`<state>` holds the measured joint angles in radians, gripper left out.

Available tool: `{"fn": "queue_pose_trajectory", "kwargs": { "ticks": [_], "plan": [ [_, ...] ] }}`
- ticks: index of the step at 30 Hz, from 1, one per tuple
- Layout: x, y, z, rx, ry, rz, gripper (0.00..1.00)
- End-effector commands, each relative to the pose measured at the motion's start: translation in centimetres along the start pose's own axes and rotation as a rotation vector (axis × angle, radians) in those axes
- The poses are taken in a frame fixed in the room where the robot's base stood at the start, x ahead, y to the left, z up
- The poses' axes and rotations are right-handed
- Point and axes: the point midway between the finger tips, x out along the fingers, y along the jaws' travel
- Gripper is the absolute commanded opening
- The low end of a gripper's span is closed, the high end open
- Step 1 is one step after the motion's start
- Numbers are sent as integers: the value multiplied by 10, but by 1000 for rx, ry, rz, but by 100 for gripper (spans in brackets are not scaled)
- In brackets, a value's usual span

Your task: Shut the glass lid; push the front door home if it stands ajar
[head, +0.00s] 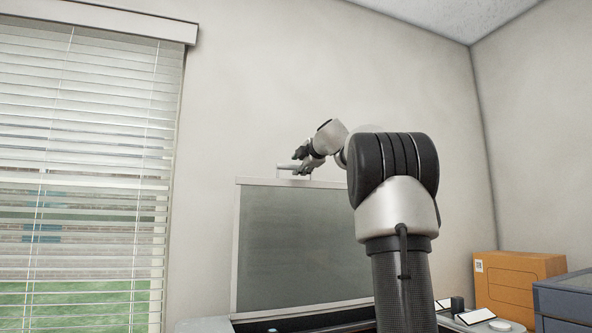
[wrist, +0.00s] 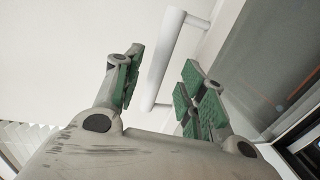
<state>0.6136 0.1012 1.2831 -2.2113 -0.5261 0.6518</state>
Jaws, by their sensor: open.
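The glass lid (head: 295,245) stands raised and upright in the head view, a grey pane in a pale frame. A white bar handle (head: 288,167) is on its top edge. My gripper (head: 305,160) is at that handle. In the wrist view my gripper (wrist: 163,78) is open, with green pads on its fingers. The handle (wrist: 168,50) shows between and beyond the fingertips, with a visible gap to the right finger. The lid's glass (wrist: 265,70) fills the right side there. The front door is not in view.
The dark edge of the machine's body (head: 300,318) shows below the lid. An orange box (head: 515,285) and a blue-grey case (head: 565,298) stand at the right. A window with blinds (head: 85,170) is at the left. The wall behind the lid is bare.

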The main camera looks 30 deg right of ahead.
Motion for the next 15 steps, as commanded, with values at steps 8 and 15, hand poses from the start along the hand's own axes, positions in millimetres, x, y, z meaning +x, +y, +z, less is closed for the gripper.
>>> {"fn": "queue_pose_trajectory", "kwargs": {
  "ticks": [8, 15],
  "plan": [
    [42, 1, 0, -1, 0, 2, 41],
    [49, 1, 0, 0, -1, 2, 41]
  ]
}}
